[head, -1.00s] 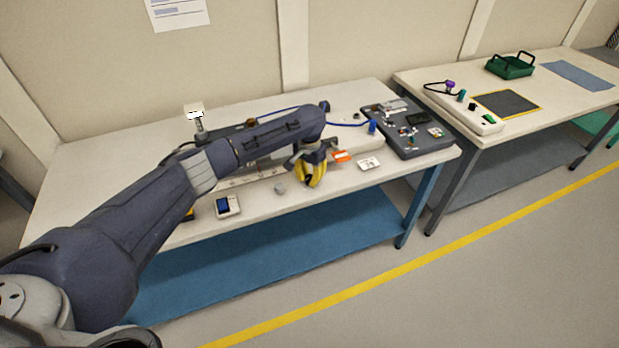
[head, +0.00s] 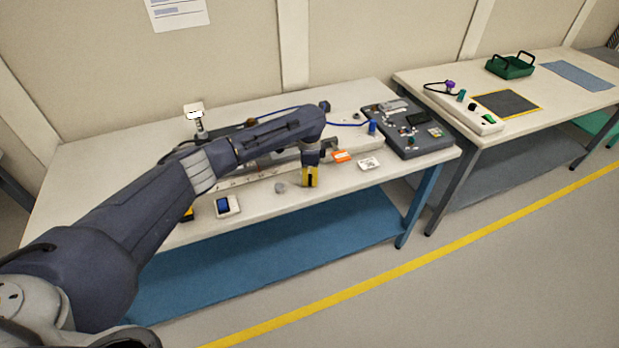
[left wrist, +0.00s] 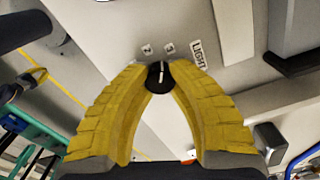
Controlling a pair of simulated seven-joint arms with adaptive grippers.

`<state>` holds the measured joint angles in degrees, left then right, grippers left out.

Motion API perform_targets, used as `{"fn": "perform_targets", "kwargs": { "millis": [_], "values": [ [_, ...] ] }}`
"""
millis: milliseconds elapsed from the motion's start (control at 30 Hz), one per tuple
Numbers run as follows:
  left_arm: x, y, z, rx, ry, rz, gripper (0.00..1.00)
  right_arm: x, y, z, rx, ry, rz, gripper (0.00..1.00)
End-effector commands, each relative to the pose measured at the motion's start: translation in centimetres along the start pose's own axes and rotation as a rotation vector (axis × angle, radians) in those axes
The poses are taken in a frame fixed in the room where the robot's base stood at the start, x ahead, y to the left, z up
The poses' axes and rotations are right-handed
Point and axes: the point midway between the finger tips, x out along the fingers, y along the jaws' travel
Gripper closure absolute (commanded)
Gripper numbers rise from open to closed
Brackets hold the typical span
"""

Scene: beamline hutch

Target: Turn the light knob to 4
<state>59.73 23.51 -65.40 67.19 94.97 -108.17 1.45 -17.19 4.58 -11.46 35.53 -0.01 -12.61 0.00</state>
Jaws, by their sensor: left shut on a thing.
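The light knob (left wrist: 155,84) is a small black dial with a white pointer line, on a pale panel (left wrist: 120,65) in the left wrist view. My left gripper (left wrist: 159,85) has its yellow fingers closed on both sides of the knob. The pointer runs up the picture, leaning slightly right, roughly toward the label 3 (left wrist: 168,48). The label 2 (left wrist: 146,49) lies left of it and the LIGHT label (left wrist: 198,55) right. No 4 shows. In the head view the left gripper (head: 310,177) is at the panel's front, hiding the knob.
An orange item (head: 341,156) and a white card (head: 369,163) lie just right of the gripper. A small meter (head: 227,206) and a grey piece (head: 280,188) lie left. A dark board with parts (head: 420,146) is at the bench's right end.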

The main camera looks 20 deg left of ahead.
Motion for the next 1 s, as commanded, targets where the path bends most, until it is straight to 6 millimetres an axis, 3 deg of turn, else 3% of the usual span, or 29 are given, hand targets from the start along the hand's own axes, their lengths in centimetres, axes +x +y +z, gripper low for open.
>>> {"fn": "perform_targets", "kwargs": {
  "millis": [600, 1000],
  "values": [
    [-0.04, -0.04, 0.02, 0.582, 0.0, -0.001, 1.0, 0.0, 0.0, -0.01, 0.0, 0.0, 0.0, 1.0],
    [-0.04, -0.04, 0.01, 0.881, 0.0, -0.001, 1.0, 0.0, 0.01, 0.0, 0.0, 0.0, 0.0, 1.0]
  ]
}}
